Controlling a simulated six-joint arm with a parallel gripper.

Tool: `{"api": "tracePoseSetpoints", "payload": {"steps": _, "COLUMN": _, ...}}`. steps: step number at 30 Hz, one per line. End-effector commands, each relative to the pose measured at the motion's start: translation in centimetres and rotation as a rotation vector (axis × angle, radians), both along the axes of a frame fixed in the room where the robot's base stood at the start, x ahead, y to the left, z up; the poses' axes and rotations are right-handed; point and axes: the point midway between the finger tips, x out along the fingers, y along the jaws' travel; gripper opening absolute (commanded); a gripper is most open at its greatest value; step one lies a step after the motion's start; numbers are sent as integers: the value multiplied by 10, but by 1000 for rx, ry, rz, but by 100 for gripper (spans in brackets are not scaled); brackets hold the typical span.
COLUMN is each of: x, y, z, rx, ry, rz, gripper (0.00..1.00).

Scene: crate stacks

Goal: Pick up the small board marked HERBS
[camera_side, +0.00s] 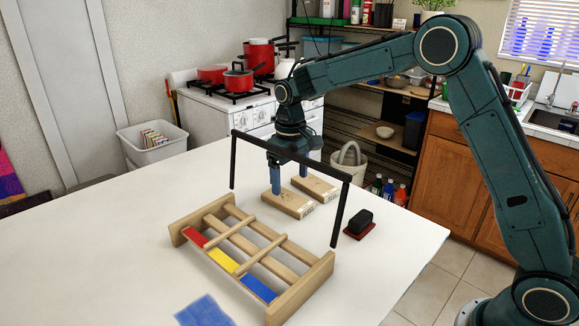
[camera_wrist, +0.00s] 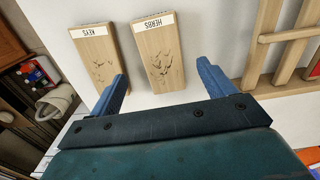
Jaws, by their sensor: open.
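The HERBS board (camera_wrist: 158,50) is a small light-wood block with dark leaf-like marks and a white label at its far end. In the side view it is the nearer of two boards (camera_side: 285,204), flat on the white table. My gripper (camera_wrist: 163,72) is open and empty.
The similar KEYS board (camera_wrist: 98,55) lies left of HERBS in the wrist view. A black arch (camera_side: 290,154) stands over the table, its bar crossing before my gripper. A wooden rack (camera_side: 318,274) with red, yellow and blue strips stands nearer. A black block (camera_side: 361,218) sits right.

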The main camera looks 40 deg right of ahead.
Motion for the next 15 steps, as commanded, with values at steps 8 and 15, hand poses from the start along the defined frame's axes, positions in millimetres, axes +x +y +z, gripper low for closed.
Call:
{"api": "tracePoseSetpoints", "payload": {"steps": 8, "x": 0, "y": 0, "z": -5, "rx": 0, "ry": 0, "rz": 0, "gripper": 82}}
{"api": "tracePoseSetpoints", "payload": {"steps": 15, "x": 1, "y": 2, "z": -21, "rx": 0, "ry": 3, "rz": 0, "gripper": 82}}
